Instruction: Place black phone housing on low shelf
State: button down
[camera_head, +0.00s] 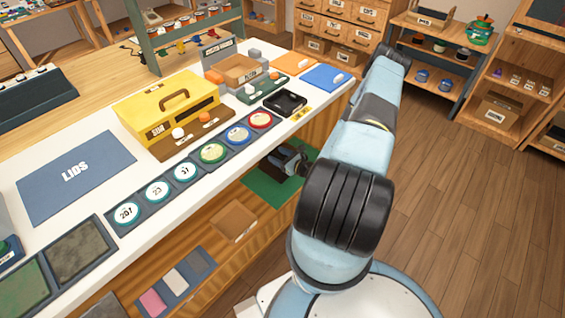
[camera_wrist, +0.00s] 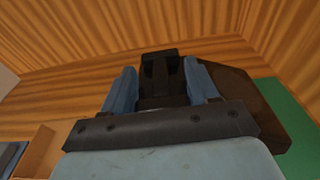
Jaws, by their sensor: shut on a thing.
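My gripper (camera_wrist: 160,88) has its two blue fingers closed on the black phone housing (camera_wrist: 160,68), seen as a dark upright piece between them. A dark brown shape behind and to the right in the wrist view may be more of the housing or a shadow; I cannot tell. In the head view my gripper (camera_head: 292,158) reaches under the bench top, over the low shelf (camera_head: 205,245) with its green mat (camera_head: 268,190). The mat also shows at the right of the wrist view (camera_wrist: 292,105). Whether the housing touches the mat is hidden.
The white bench top (camera_head: 90,220) overhangs the low shelf closely above my gripper. A brown box (camera_head: 234,222) stands on the shelf nearer the front. A blue tray (camera_head: 178,283) with coloured pieces lies further left. Wooden walls enclose the shelf behind.

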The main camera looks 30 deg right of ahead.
jog(key=w+d+f, duration=0.1)
jog(key=f, duration=0.1)
jog(key=w+d+f, duration=0.1)
jog(key=f, duration=0.1)
jog(key=w+d+f, duration=0.1)
jog(key=f, duration=0.1)
jog(key=shift+w+d, duration=0.3)
jog(key=shift+w, duration=0.05)
notch_tip(320, 180, down, 3)
jog(key=shift+w+f, duration=0.1)
jog(key=shift+c, duration=1.5)
grip_release()
jog(key=v, duration=1.2)
jog(key=shift+f, duration=0.1)
